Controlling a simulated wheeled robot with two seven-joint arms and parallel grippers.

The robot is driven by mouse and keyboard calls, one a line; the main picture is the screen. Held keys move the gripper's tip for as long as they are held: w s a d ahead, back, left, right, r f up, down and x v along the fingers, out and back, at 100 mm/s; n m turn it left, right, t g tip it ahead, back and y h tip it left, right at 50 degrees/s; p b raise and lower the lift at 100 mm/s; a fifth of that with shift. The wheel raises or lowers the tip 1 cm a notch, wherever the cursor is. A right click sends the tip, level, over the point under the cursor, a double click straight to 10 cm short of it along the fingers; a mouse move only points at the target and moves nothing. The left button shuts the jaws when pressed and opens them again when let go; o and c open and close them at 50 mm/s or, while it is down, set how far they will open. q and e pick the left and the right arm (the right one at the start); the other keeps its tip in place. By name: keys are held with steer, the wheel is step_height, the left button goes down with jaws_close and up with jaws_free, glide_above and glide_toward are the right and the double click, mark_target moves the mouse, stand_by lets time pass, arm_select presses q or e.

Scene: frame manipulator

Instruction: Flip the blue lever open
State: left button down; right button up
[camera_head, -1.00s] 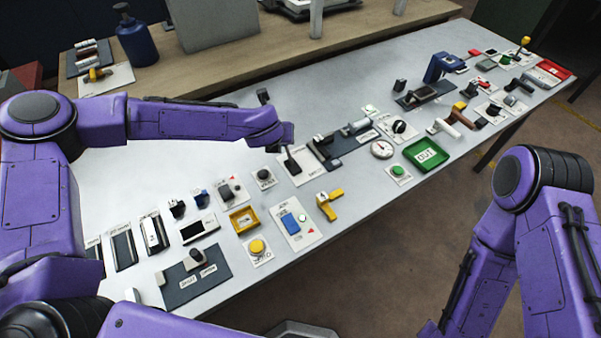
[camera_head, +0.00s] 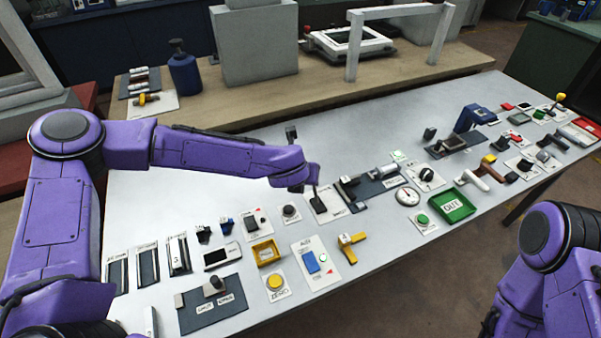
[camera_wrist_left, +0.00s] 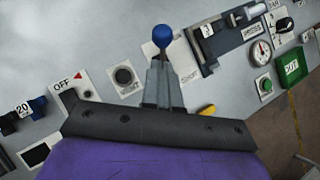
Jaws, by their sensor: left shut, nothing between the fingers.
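A blue ball knob (camera_wrist_left: 162,35) of the lever shows in the left wrist view, just beyond the tips of my left gripper (camera_wrist_left: 159,64). The gripper's grey fingers are shut with nothing between them. I cannot tell whether they touch the knob. The white lever plate (camera_wrist_left: 172,93), with a label that seems to read SHUT, lies partly hidden behind the fingers. In the head view this plate (camera_head: 331,211) carries a dark upright piece (camera_head: 318,202). My left arm ends just above and left of it and hides the knob there. My right gripper is out of view.
A dark panel with a grey cylinder (camera_head: 380,172) sits right of the plate. A round button (camera_head: 291,212) lies to its left and a yellow handle (camera_head: 349,246) in front. A green tray (camera_head: 466,213) is farther right. The table's back part is clear.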

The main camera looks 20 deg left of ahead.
arm_select(q)
steer(key=s+a+r+b, duration=0.2)
steer(key=s+r, duration=0.1)
steer(key=r, duration=0.6)
steer(key=shift+a, duration=0.3)
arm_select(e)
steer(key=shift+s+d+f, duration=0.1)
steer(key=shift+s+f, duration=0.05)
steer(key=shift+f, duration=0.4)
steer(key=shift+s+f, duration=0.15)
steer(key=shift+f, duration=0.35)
arm_select(q)
steer(key=shift+w, duration=0.15)
